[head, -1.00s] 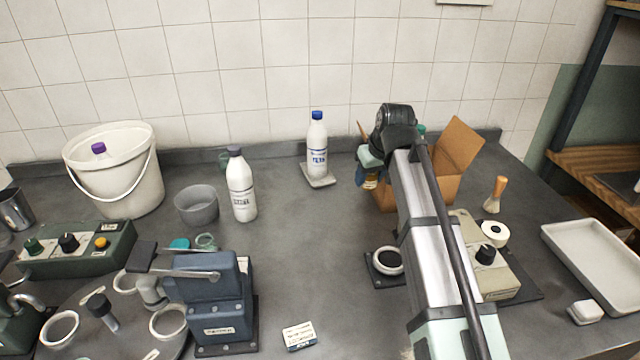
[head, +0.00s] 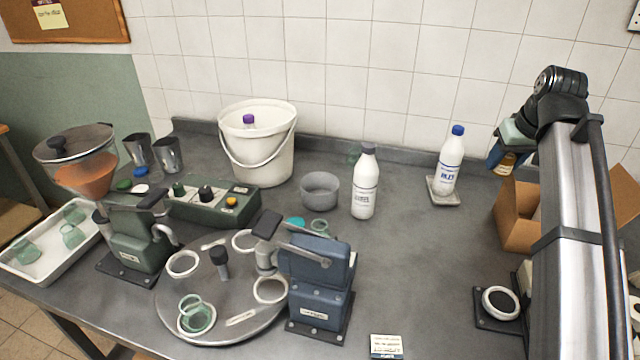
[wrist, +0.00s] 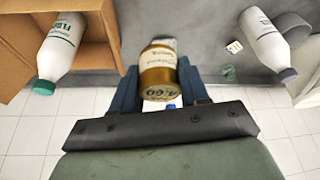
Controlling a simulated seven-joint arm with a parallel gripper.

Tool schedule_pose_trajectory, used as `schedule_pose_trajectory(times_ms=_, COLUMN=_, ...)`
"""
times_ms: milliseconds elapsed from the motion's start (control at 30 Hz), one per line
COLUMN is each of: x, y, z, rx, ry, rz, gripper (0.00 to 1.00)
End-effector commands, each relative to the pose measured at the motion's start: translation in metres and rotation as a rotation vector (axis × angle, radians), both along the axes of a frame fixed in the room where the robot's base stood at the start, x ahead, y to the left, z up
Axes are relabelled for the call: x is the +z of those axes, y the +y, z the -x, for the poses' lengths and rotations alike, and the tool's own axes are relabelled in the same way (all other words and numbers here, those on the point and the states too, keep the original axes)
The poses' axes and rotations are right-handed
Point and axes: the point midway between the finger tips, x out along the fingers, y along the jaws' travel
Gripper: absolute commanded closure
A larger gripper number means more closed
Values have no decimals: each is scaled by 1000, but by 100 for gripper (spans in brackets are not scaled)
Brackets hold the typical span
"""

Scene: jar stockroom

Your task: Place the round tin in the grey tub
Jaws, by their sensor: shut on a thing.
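My gripper (wrist: 160,95) is shut on the round tin (wrist: 158,72), a gold-brown tin with a pale label, held between the blue fingers. In the head view the tin (head: 507,163) hangs under my gripper (head: 503,158) at the right, raised near the cardboard box's upper left edge. The grey tub (head: 320,190) is a low, round, open container standing mid-counter, well left of my gripper. In the wrist view the tub (wrist: 291,27) shows partly behind a white bottle at the upper right. Its floor is mostly hidden.
A white bottle with a dark cap (head: 365,182) stands just right of the tub. A blue-capped bottle (head: 447,168) on a small pad stands nearer my gripper. A white bucket (head: 283,150) is left of the tub; a blue machine (head: 318,285) stands in front. The cardboard box (head: 515,215) is below.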

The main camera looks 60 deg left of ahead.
Motion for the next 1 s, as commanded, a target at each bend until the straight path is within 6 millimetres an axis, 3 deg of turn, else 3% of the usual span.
schedule_pose_trajectory(times_ms=167, x=3, y=49, z=13, rx=101, ry=2, rz=2, gripper=86)
schedule_pose_trajectory(times_ms=367, x=4, y=124, z=44, rx=263, ry=3, rz=7, gripper=86)
schedule_pose_trajectory(times_ms=800, x=4, y=289, z=147, rx=639, ry=3, rz=6, gripper=86)
schedule_pose_trajectory(times_ms=1000, x=1, y=343, z=195, rx=773, ry=3, rz=3, gripper=86)
